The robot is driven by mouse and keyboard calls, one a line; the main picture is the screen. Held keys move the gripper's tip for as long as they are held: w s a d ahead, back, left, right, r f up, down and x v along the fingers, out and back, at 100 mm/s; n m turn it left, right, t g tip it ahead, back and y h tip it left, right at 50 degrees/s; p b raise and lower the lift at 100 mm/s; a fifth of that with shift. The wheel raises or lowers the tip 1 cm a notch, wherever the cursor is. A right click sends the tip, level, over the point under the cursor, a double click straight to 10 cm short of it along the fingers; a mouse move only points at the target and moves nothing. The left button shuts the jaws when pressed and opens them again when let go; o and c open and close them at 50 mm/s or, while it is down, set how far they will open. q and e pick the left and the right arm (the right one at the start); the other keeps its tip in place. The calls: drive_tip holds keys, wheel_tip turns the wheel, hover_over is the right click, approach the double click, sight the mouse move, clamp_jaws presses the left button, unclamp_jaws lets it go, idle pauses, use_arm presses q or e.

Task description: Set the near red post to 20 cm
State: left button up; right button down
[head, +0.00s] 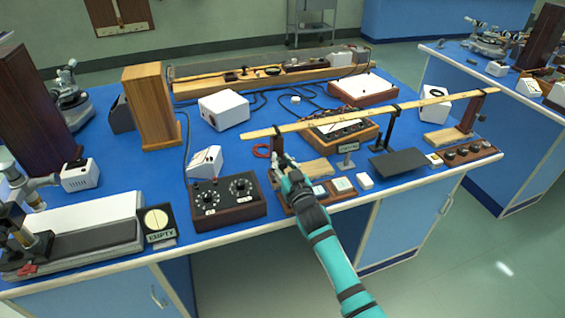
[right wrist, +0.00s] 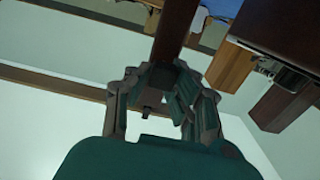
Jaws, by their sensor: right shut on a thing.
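A long wooden ruler beam (head: 340,116) runs across the bench, resting on a dark reddish post (head: 277,146) at the left and a second reddish post (head: 470,112) at the right. My right gripper (head: 284,168) is at the left, nearer post, below the beam, and is shut on it. In the right wrist view the dark red-brown post (right wrist: 177,30) runs down between the fingers of my right gripper (right wrist: 165,88). The post's lower part is mostly hidden by the gripper. No scale reading on it is legible. My left gripper is not in view.
A dial box (head: 225,203) stands left of the gripper. A wooden base (head: 318,168) and small white blocks lie close to its right. A black stand (head: 387,128) rises under the beam beside a dark plate (head: 398,162). A red cable ring (head: 261,151) lies behind.

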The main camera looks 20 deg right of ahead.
idle(0.3)
drive_tip(key=d+p, duration=0.1)
drive_tip(key=d, duration=0.8)
drive_tip(key=shift+w+d, duration=0.15)
drive_tip(key=shift+d, duration=0.25)
drive_tip(key=c, duration=1.1)
unclamp_jaws()
drive_tip(key=shift+d, duration=0.1)
drive_tip(key=s, duration=1.2)
drive_tip(key=shift+d, duration=0.2)
